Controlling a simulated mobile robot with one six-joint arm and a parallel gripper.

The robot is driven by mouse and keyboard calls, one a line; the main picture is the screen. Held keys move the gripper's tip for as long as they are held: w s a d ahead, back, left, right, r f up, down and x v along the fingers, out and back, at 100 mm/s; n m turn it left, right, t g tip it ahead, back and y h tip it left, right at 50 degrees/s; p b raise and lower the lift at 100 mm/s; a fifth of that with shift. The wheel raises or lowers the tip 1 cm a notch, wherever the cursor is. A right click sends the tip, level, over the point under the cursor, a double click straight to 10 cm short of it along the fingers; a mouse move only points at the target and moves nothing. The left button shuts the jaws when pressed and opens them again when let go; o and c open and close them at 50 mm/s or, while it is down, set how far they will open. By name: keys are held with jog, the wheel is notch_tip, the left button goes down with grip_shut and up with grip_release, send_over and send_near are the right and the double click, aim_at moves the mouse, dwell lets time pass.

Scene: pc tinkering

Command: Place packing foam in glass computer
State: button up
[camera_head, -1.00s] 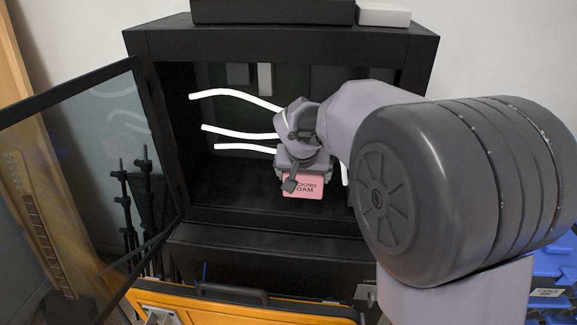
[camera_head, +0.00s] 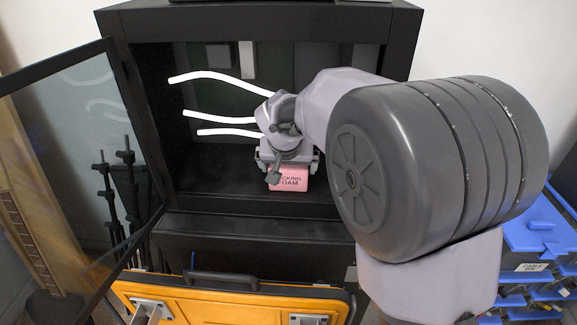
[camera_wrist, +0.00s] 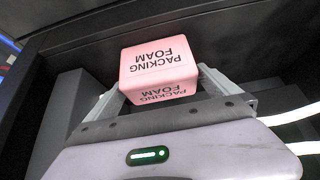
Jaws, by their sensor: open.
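The pink packing foam block (camera_head: 288,180) is inside the black computer case (camera_head: 135,22), low near its floor and front edge. The case's glass door (camera_head: 70,150) stands open at the left. My gripper (camera_head: 288,163) reaches into the case behind the block, with its jaws open. In the wrist view the foam (camera_wrist: 160,64) lies between and just beyond the fingers of my gripper (camera_wrist: 165,86), with a gap showing at its left side. Whether the foam's underside fully rests on the floor cannot be told.
Curved white light strips (camera_head: 220,117) glow inside the case, left of my gripper. An orange toolbox (camera_head: 230,300) stands in front below the case. Blue bins (camera_head: 535,240) are at the right. Black stands (camera_head: 125,195) show behind the glass door.

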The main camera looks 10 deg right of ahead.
jog(key=p+v, duration=0.3)
jog(key=v, duration=0.8)
jog(key=s+a+y, duration=0.1)
jog(key=s+y, duration=0.1)
jog(key=s, duration=1.1)
jog(key=s+a+f+y, duration=0.1)
jog(key=s+a+y, duration=0.1)
jog(key=s, duration=1.2)
jog(key=shift+s+a+f+m, duration=0.2)
jog(key=shift+s+f+m, duration=0.1)
jog(key=shift+f+m, duration=0.1)
